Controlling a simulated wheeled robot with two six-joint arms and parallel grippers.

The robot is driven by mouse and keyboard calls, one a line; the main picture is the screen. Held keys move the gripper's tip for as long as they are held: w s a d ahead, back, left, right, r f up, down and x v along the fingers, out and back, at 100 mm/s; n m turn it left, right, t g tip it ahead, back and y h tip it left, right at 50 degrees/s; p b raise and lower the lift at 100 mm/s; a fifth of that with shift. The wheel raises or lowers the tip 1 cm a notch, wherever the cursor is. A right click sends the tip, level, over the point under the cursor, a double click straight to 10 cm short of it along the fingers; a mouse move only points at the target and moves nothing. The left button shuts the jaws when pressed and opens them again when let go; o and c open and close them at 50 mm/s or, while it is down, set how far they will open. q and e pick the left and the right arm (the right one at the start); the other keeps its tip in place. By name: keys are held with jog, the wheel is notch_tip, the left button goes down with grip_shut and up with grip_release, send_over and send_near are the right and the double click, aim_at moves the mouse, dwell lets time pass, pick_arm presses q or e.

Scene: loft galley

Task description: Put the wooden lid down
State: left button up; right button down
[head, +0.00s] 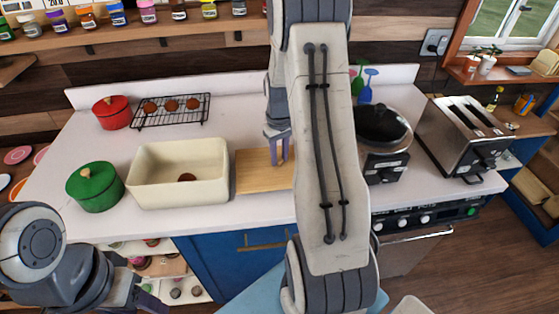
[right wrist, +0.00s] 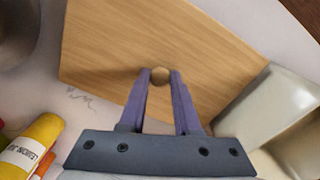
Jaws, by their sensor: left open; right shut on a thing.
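The wooden lid (head: 255,180) is a flat light-wood board just right of the cream rectangular box (head: 150,190), at or near counter height. I cannot tell whether it touches the counter. My right gripper (head: 279,150) is over the lid, partly hidden behind my own arm. In the right wrist view the lid (right wrist: 200,45) fills the upper part, and my right gripper (right wrist: 160,80) is shut on its round knob (right wrist: 160,75). The box is open on top, with a brown round item (head: 187,177) inside. My left gripper (head: 150,302) is open at the lower left, below the counter front.
A green pot (head: 95,188), a red pot (head: 111,113) and a cooling rack (head: 170,112) with brown cookies stand on the left. A black-lidded pan (head: 383,125) and a toaster (head: 465,140) stand right. A yellow bottle (right wrist: 30,150) shows in the right wrist view.

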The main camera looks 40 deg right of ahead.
jog(key=shift+f, duration=1.25)
jog(key=shift+f, duration=0.2)
jog(key=c, duration=0.6)
grip_release()
jog(key=shift+r, duration=0.15)
